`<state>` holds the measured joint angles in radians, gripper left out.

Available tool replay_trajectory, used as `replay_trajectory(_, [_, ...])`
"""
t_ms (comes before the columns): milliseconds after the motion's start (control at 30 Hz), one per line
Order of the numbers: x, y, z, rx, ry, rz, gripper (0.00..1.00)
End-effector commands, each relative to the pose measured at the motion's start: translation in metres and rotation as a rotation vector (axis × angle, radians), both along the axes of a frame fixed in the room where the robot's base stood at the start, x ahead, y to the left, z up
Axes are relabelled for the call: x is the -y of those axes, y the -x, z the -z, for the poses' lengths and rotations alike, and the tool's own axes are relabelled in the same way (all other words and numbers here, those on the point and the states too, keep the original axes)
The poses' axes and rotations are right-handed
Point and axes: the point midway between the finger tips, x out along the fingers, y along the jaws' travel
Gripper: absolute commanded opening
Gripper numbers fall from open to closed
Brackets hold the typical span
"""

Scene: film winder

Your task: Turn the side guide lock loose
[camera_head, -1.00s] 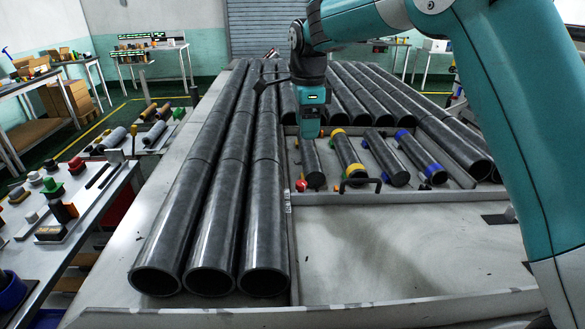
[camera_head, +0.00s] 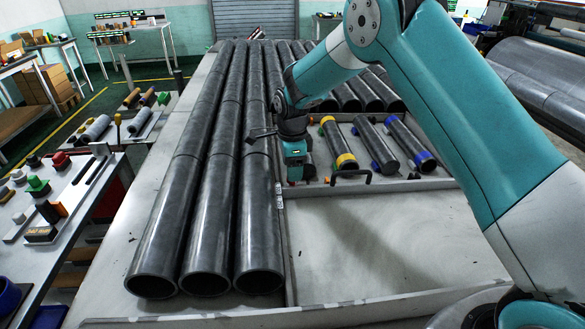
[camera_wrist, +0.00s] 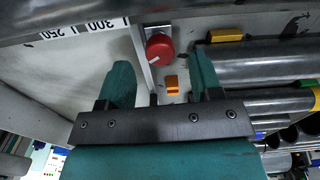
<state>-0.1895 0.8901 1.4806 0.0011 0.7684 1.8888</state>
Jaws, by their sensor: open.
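A round red knob (camera_wrist: 159,49) with a white pointer line, which looks like the side guide lock, shows in the wrist view beside a pale rail. My gripper (camera_wrist: 162,78) is open, its two teal fingers pointing toward the knob with the knob ahead between them. The fingers look apart from the knob, and nothing is held. In the head view my gripper (camera_head: 294,175) is low over the front left corner of the section with short rolls. A small bit of red shows under it; the rest is hidden there.
A small orange block (camera_wrist: 172,85) lies between the fingers in the wrist view, and a yellow block (camera_wrist: 225,35) lies right of the knob. Long dark tubes (camera_head: 208,225) lie left of my gripper. A black handle (camera_head: 350,176) stands to its right. The pale front tray (camera_head: 390,240) is empty.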

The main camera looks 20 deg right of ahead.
Motion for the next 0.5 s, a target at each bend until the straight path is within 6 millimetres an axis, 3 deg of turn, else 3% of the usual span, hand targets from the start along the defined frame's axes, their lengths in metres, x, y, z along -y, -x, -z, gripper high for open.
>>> replay_trajectory(200, [0.001, 0.000, 0.022, -0.001, 0.000, 0.002, 0.59])
replay_trajectory(500, [0.001, 0.000, 0.026, 0.000, 0.000, 0.002, 0.59])
